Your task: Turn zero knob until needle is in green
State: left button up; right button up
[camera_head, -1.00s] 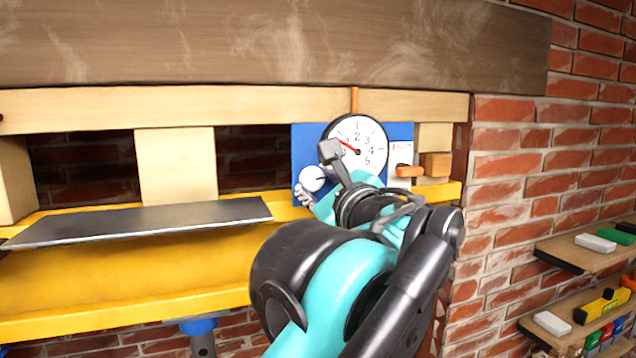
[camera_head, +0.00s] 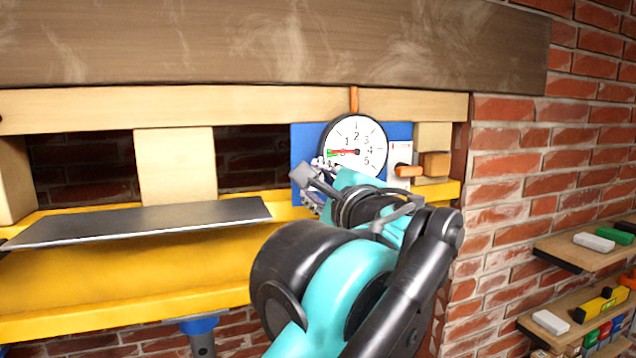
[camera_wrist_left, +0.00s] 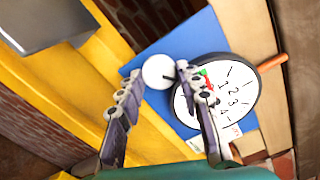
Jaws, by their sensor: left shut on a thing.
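The round white gauge (camera_head: 370,134) with black numerals is on a blue panel (camera_head: 303,140). Its red needle (camera_head: 343,152) points left, near level, with its tip at the small green patch (camera_head: 330,153) by the zero. The gauge also shows in the wrist view (camera_wrist_left: 238,92). The white zero knob (camera_wrist_left: 158,72) sits on the panel beside the gauge, between my left fingers. My left gripper (camera_wrist_left: 158,80) is shut on the knob. In the head view my left gripper (camera_head: 318,172) hides the knob. My right gripper is out of view.
An orange lever (camera_head: 409,171) is just right of the gauge. A yellow beam (camera_head: 130,270) runs below, with a dark plate (camera_head: 140,222) on it. A thick wooden beam (camera_head: 270,45) is above. Shelves (camera_head: 570,245) with small items are on the brick wall at right.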

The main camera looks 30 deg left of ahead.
pick_arm(q)
jog(key=o, duration=1.2)
jog(key=shift+c, duration=0.2)
jog(key=v, duration=1.2)
jog(key=shift+a, duration=0.1)
notch_tip(320, 180, down, 28)
jog(key=w+a+n+g+h+b, duration=0.1)
jog(key=a+n+g+h+b, duration=0.15)
jog(key=b, duration=0.85)
jog(key=s+d+f+n+g+h+b, duration=0.1)
jog(key=f+n+h+b, duration=0.4)
jog(key=f+b, duration=0.8)
jog(key=s+d+f+n+g+h+b, duration=0.1)
jog(key=f+n+h+b, duration=0.4)
jog(key=f, duration=4.4)
jog(key=s+d+h+b, duration=0.1)
jog(key=s+b, duration=0.1)
jog(key=b, duration=0.7)
jog(key=shift+d, duration=0.35)
